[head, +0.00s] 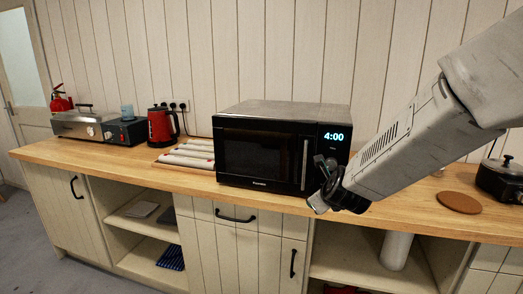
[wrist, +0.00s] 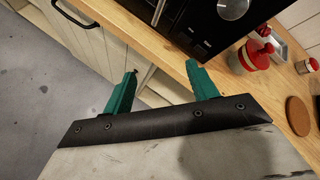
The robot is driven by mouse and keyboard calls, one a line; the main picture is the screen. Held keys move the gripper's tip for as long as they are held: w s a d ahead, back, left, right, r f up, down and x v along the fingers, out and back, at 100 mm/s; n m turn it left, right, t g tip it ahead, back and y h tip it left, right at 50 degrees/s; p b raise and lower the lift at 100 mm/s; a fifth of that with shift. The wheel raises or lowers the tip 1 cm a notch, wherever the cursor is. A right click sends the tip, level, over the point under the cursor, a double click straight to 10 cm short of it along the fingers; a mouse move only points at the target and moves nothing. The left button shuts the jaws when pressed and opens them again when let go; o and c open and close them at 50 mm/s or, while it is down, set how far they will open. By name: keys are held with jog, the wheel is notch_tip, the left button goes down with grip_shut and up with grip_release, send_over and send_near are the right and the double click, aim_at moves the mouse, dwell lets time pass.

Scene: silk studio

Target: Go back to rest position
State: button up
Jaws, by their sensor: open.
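My gripper (head: 325,190) reaches in from the right in the head view, in front of the lower right corner of the black microwave (head: 262,155). In the wrist view my gripper (wrist: 160,86) shows two green fingers spread apart with nothing between them. The fingers point at the front edge of the wooden counter (wrist: 171,57) and the cabinet front below it. The microwave door is shut and its display reads 4:00. The microwave's lower front also shows in the wrist view (wrist: 195,30).
A red kettle (head: 160,126), a tray of rolls (head: 187,153) and metal appliances (head: 80,122) stand to the left. A brown round mat (head: 459,202) and a black pot (head: 501,178) lie to the right. A red-lidded jar (wrist: 257,55) stands near the microwave. Grey floor (wrist: 40,95) is clear.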

jog(key=s+n+g+y, duration=0.2)
jog(key=s+n+g, duration=0.5)
jog(key=s+n, duration=1.05)
jog(key=s+d+r+n+g, duration=0.1)
jog(key=s+d+r+n, duration=0.1)
jog(key=s, duration=0.5)
jog(key=s+d+r+n+h, duration=0.1)
jog(key=s+d+r+n, duration=0.1)
jog(key=s+n, duration=0.3)
jog(key=s+d+r+n+g+h, duration=0.1)
jog(key=s+d+n, duration=0.3)
jog(key=s, duration=0.4)
jog(key=shift+s+d+r+g, duration=0.25)
jog(key=shift+s+r+g, duration=0.05)
jog(key=shift+r, duration=0.6)
jog(key=shift+c, duration=0.4)
